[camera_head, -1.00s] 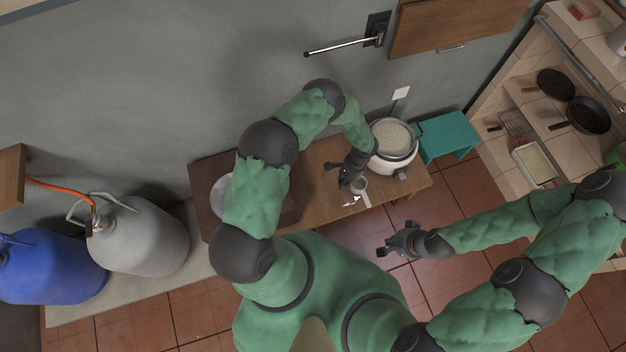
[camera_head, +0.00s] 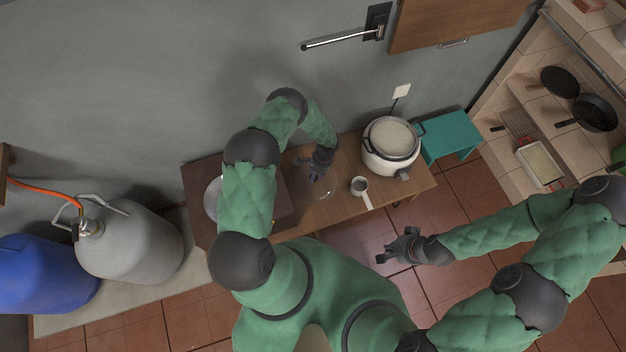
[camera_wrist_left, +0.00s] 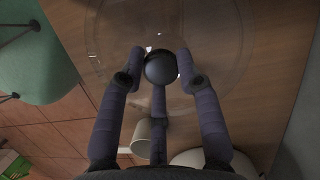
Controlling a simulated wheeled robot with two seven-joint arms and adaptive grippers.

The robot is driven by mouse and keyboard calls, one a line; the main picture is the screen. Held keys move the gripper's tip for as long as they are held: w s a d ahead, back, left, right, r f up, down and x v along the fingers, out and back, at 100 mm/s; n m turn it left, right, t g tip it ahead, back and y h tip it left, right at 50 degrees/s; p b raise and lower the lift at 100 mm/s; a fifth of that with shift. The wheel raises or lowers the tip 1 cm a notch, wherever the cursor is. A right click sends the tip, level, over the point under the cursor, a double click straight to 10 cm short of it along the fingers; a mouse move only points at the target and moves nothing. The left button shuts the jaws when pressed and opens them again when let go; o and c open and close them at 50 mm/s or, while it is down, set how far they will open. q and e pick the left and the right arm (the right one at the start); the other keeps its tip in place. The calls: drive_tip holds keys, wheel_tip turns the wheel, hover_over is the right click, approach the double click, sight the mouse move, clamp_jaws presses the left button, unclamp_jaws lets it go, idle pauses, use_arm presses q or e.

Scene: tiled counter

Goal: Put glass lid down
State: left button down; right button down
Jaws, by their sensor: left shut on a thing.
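The clear glass lid (camera_wrist_left: 215,30) spreads around the fingertips in the left wrist view, with its dark round knob (camera_wrist_left: 160,67) between them. My left gripper (camera_wrist_left: 162,70) is shut on this knob. In the head view my left gripper (camera_head: 316,176) is over the wooden table (camera_head: 345,150), left of the rice cooker; the lid (camera_head: 324,192) is only a faint outline there. I cannot tell whether the lid touches the table. My right gripper (camera_head: 386,252) is over the floor in front of the table; its finger gap is unclear.
A white rice cooker (camera_head: 390,160) full of rice stands at the table's right end. A dark stove surface (camera_head: 283,205) is left of the lid. A teal stool (camera_head: 447,137) stands to the right.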

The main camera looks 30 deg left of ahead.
use_arm(q)
drive_tip(key=shift+a+f, duration=0.2)
drive_tip(key=shift+f, duration=0.05)
drive_tip(key=b+x, duration=0.2)
drive_tip(key=x, duration=0.1)
drive_tip(key=shift+w+f, duration=0.35)
drive_tip(key=shift+f, duration=0.05)
drive_tip(key=shift+r, duration=0.1)
drive_tip(key=c, duration=0.9)
unclamp_jaws()
drive_tip(key=shift+o, duration=0.2)
